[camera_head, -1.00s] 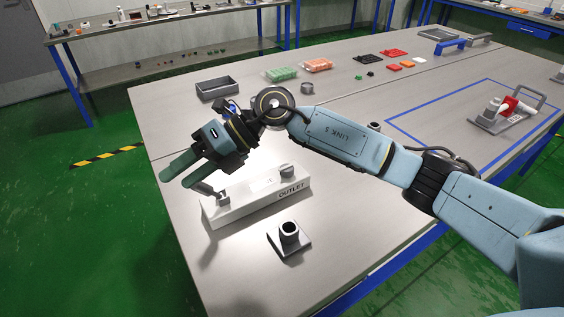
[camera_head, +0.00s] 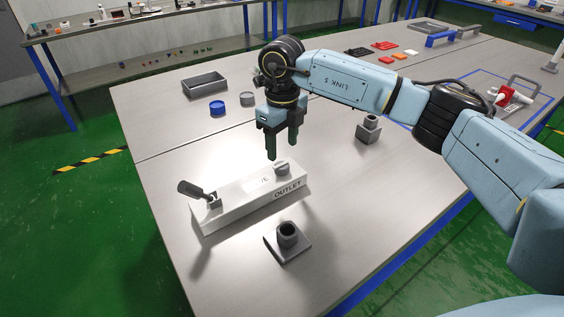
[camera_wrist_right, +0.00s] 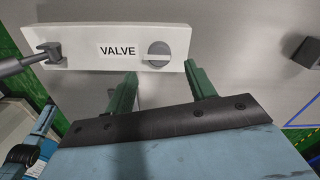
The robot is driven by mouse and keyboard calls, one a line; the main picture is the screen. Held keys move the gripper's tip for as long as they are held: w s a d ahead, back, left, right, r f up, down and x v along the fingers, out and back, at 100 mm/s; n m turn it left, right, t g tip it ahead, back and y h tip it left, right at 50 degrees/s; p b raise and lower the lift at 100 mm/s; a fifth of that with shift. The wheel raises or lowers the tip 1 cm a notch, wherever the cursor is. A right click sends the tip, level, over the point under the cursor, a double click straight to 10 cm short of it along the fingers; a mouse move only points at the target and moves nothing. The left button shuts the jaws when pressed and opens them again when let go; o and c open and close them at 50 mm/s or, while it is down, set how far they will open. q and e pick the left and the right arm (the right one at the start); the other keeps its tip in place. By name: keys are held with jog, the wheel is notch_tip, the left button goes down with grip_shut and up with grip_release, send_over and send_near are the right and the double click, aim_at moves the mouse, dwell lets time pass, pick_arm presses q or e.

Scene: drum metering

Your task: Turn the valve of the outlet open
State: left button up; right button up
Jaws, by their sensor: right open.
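The outlet (camera_head: 245,198) is a long white block on the table, marked OUTLET on its side and VALVE on its top in the right wrist view (camera_wrist_right: 85,50). Its valve, a round grey knob (camera_head: 282,168), sits at its right end; in the right wrist view the knob (camera_wrist_right: 158,50) shows a pale bar lying across the picture. A dark lever-like part (camera_head: 194,189) rises from its left end. My right gripper (camera_head: 281,152) points down just above the knob, open and empty, its fingers (camera_wrist_right: 161,74) apart on either side of the knob's line. My left gripper is out of view.
A grey square-based socket (camera_head: 288,236) stands in front of the outlet, and another grey piece (camera_head: 368,130) stands behind right. A grey tray (camera_head: 204,83), a blue round cap (camera_head: 217,108) and a grey one (camera_head: 247,99) lie behind. Table left of the outlet is clear.

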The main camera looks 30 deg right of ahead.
aim_at(282, 165)
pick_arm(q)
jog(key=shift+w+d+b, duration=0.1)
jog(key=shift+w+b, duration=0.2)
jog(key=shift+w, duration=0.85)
pick_arm(e)
notch_tip(282, 165, down, 6)
jog(key=shift+r, duration=0.15)
jog(key=c, duration=1)
jog(key=shift+o, duration=0.2)
